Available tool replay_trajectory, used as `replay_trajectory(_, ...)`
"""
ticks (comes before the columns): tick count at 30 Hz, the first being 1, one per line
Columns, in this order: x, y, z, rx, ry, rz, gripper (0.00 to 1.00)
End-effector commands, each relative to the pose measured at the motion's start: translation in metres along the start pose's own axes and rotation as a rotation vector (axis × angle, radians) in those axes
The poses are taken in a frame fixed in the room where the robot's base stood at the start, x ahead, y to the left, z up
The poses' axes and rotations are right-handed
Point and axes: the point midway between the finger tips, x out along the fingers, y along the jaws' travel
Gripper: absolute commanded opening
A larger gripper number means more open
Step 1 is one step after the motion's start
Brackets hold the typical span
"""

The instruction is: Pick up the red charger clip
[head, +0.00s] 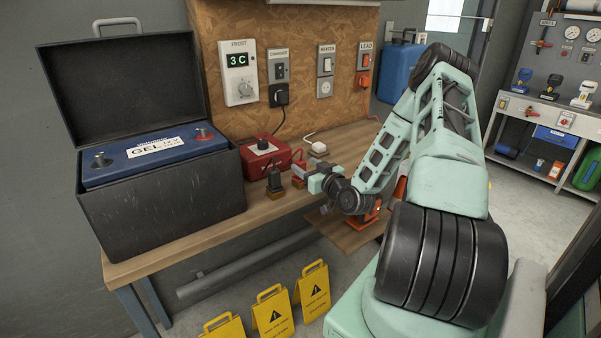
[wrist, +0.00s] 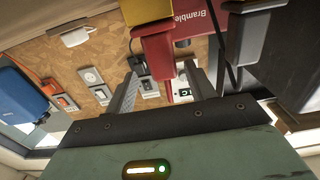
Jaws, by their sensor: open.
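The red charger clip (head: 299,168) stands on a small wooden block near the bench's front edge, in front of the red charger (head: 268,156). In the wrist view the red clip (wrist: 154,48) shows between my two finger lines, its lower end near the fingertips. My gripper (wrist: 160,70) is open, and nothing is seen clamped in it. In the head view my gripper (head: 310,177) is just right of the red clip, at about its height; the exact gap is unclear. A black clip (head: 275,181) stands to the left on its own block.
An open black box (head: 160,210) with a blue battery (head: 155,155) fills the bench's left end. A wall board with switches and a plugged-in black adapter (head: 279,95) is behind. Yellow warning signs (head: 272,314) stand on the floor below the bench.

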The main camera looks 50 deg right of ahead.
Motion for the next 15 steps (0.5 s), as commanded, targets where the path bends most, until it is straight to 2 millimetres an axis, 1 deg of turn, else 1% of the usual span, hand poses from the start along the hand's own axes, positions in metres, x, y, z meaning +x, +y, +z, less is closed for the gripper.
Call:
replay_trajectory(6, 0.032, -0.005, -0.001, 0.001, 0.000, -0.001, 0.55)
replay_trajectory(9, 0.043, -0.005, 0.000, 0.001, 0.001, 0.000, 0.55)
replay_trajectory(15, 0.048, -0.005, 0.002, 0.000, 0.000, 0.000, 0.55)
